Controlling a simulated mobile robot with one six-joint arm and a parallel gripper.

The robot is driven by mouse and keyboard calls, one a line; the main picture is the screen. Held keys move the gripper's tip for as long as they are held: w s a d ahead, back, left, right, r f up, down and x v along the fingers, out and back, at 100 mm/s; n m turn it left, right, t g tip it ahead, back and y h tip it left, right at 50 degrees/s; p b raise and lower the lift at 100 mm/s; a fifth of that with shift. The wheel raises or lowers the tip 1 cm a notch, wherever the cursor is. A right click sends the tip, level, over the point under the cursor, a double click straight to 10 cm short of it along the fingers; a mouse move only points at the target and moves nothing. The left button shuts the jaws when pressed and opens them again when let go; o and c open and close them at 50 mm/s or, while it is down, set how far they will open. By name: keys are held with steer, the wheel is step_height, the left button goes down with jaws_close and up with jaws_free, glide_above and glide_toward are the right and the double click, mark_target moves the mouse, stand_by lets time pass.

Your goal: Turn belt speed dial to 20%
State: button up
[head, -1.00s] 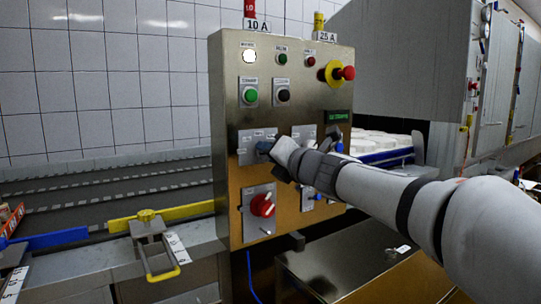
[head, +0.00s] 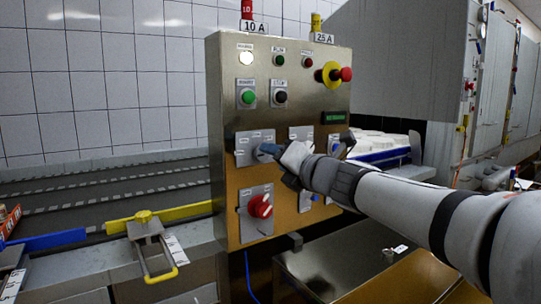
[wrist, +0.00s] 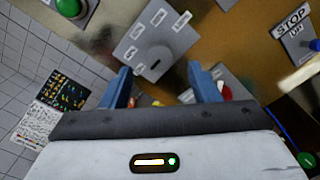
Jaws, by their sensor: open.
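A round grey dial (wrist: 151,60) sits on a grey plate (wrist: 172,22) with several small white labels around it. The labels are too small to read. A short dark mark shows on the dial's face. In the head view, the plate (head: 243,150) is on the front of a steel control panel (head: 300,95), and my gripper partly hides the dial. My gripper (head: 268,150) is open with blue fingertips. In the wrist view, its fingers (wrist: 159,69) stand apart, one on either side of the dial, with nothing visible held. Contact cannot be told.
A red rotary switch (head: 261,206) is below the dial. Green (head: 248,97) and black (head: 280,97) push buttons are above it. A red emergency stop (head: 346,74) sticks out at the upper right. A second dial plate (head: 300,134) lies partly behind my gripper.

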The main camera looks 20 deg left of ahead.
steer(key=shift+v, duration=1.75)
steer(key=w+d+r+m+t+h+p, duration=0.1)
steer(key=d+r+m+t+h+p, duration=0.1)
steer(key=d+m+h+p, duration=0.3)
steer(key=w+d+r+m+t+h+p, duration=0.1)
steer(key=w+d+r+m+h+p, duration=0.15)
steer(key=d+m+p, duration=0.45)
steer(key=s+d+f+m+g+h+p, duration=0.1)
steer(key=s+d+m+h+p, duration=0.2)
steer(key=d+m, duration=0.25)
steer(key=s+d+f+m+g+h+p, duration=0.2)
steer(key=d+m+h+p, duration=0.1)
steer(key=d+m, duration=0.25)
steer(key=s+d+f+m+g+p, duration=0.1)
steer(key=s+m+g+p, duration=0.3)
steer(key=s, duration=0.6)
steer(key=s+d+f+m+g+p, duration=0.2)
steer(key=s+d+m+g+p, duration=0.2)
steer(key=s+m+p, duration=0.4)
steer(key=s+m+g, duration=0.1)
steer(key=s+m, duration=0.1)
steer(key=shift+s+d+f+p, duration=0.3)
steer(key=shift+d+p, duration=0.05)
steer(key=shift+p, duration=0.05)
